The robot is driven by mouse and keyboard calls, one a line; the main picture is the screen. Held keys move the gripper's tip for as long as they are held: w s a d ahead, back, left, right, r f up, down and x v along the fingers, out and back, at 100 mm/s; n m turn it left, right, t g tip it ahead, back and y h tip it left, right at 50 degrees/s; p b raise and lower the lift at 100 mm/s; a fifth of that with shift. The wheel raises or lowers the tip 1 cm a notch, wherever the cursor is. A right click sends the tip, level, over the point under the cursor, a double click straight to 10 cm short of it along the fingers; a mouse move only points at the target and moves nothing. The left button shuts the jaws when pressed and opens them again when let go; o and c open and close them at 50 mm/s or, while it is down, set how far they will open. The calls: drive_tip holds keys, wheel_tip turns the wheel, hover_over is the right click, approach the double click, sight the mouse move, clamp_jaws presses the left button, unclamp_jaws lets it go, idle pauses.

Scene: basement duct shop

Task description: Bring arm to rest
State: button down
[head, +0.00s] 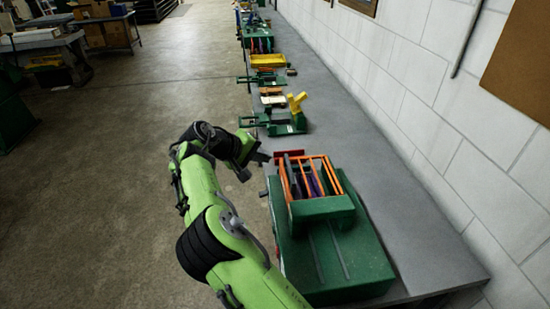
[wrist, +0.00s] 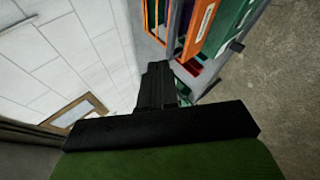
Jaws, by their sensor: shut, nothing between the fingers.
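My arm (head: 205,195) is green and black and is bent, reaching up from the bottom of the head view on the floor side of the bench. My gripper (head: 262,157) is at its end, beside the bench edge and just left of the green machine with the orange rack. In the wrist view my gripper (wrist: 158,85) shows as dark fingers shut together, with nothing between them. The wrist view is tilted, with the wall at left and the floor at right.
A long grey bench (head: 400,205) runs along a white block wall (head: 420,95). On it stand a green machine (head: 335,255) with an orange rack (head: 310,178), a green tool with a yellow part (head: 297,103), and a yellow tray (head: 268,61).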

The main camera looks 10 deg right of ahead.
drive_tip(key=s+d+r+m+g+y+b, duration=0.35)
drive_tip(key=s+d+y, duration=0.25)
drive_tip(key=s+d, duration=0.65)
drive_tip(key=s+a+f+t+y+b, duration=0.1)
drive_tip(key=s+f+t, duration=0.1)
drive_tip(key=s, duration=1.1)
drive_tip(key=s+a+f+m+t+y+b, duration=0.1)
drive_tip(key=s+a+f+t+y, duration=0.1)
drive_tip(key=s, duration=1.1)
drive_tip(key=shift+s+f+b, duration=0.4)
drive_tip(key=shift+f, duration=0.05)
drive_tip(key=shift+a, duration=0.1)
